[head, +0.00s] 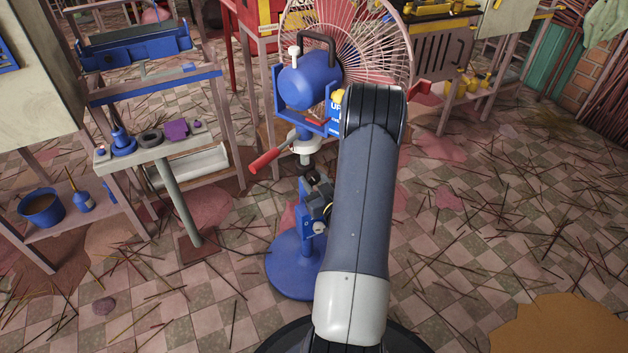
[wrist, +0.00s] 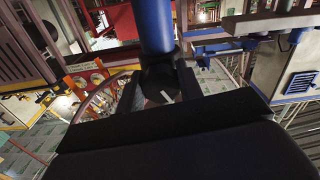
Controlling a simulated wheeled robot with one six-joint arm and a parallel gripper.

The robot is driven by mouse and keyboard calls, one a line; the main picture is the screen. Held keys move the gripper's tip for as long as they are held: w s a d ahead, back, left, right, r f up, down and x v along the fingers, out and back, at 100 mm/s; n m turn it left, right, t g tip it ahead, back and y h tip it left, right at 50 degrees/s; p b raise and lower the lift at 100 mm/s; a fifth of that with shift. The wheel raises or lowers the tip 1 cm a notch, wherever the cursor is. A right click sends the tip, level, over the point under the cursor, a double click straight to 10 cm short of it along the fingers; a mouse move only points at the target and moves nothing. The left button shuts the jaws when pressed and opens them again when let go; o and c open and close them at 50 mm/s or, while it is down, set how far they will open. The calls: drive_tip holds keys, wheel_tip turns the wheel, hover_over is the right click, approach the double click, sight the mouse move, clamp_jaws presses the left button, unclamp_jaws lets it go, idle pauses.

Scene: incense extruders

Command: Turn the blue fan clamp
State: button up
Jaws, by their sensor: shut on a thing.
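The blue pedestal fan (head: 310,80) stands upright in the head view. Its blue clamp (head: 307,213), with a pale round knob, sits on the post above the round blue base (head: 296,268). My gripper (head: 318,188) is at the clamp and partly hidden behind my arm. The wrist view shows a blue cylindrical part (wrist: 156,25) with a dark end (wrist: 160,82) between my dark fingers (wrist: 160,95). My gripper is shut on this part, which I take for the clamp. The exact contact is dark and hard to make out.
A red-handled lever (head: 268,160) sticks out left below the fan head. A narrow table (head: 160,152) with small parts stands at left. A blue bucket (head: 42,208) sits on a low shelf. The floor at right is open, with scattered sticks (head: 490,225).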

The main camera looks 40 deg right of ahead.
drive_tip(key=shift+a+m+b, duration=0.1)
drive_tip(key=shift+m+b, duration=0.5)
drive_tip(key=shift+m, duration=1.8)
drive_tip(key=o, duration=1)
drive_tip(key=p+v, duration=0.1)
drive_tip(key=v, duration=0.9)
drive_tip(key=shift+s+p, duration=0.35)
drive_tip(key=shift+s, duration=0.05)
